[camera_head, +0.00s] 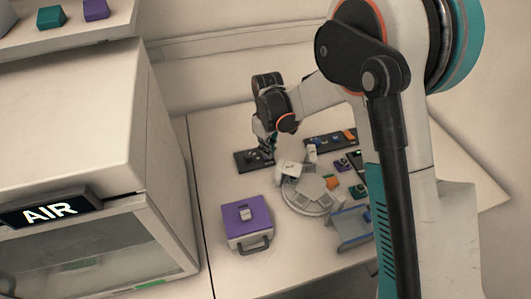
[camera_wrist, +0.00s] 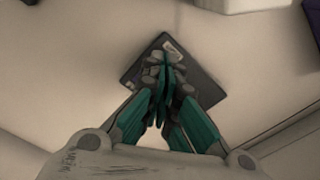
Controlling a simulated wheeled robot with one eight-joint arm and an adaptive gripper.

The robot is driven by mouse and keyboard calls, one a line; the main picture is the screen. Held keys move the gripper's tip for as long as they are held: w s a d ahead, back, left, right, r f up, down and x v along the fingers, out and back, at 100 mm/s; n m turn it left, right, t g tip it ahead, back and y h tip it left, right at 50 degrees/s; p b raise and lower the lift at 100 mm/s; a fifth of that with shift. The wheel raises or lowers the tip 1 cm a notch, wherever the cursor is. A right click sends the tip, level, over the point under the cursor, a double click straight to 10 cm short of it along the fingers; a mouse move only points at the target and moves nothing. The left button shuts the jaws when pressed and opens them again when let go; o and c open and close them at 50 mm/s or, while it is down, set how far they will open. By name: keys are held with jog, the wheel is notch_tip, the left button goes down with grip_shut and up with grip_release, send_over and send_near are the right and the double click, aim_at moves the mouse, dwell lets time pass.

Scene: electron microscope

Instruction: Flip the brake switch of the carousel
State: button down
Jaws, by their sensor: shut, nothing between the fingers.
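The round, pale carousel (camera_head: 308,192) stands on the table in the head view, with an orange piece and a few small parts on it. A small dark panel (camera_head: 243,157) lies behind and left of it; the same panel (camera_wrist: 205,88) lies under my fingers in the wrist view. A light label shows on its far corner. I cannot make out the brake switch itself; my fingers cover the middle of the panel. My gripper (camera_head: 269,147) is shut and empty, with its teal fingertips (camera_wrist: 164,66) together over the panel. I cannot tell whether they touch it.
A purple-topped box (camera_head: 245,218) with a dark handle stands front left of the carousel. A blue tray (camera_head: 352,228) lies to its right. Another dark strip (camera_head: 330,141) and small parts lie behind and right. A large cabinet marked AIR (camera_head: 75,120) stands at the left.

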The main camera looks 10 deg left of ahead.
jog(key=shift+f+b, duration=0.35)
jog(key=shift+f, duration=0.2)
dwell(0.4)
jog(key=shift+r+p, duration=2)
jog(key=shift+r, duration=1.55)
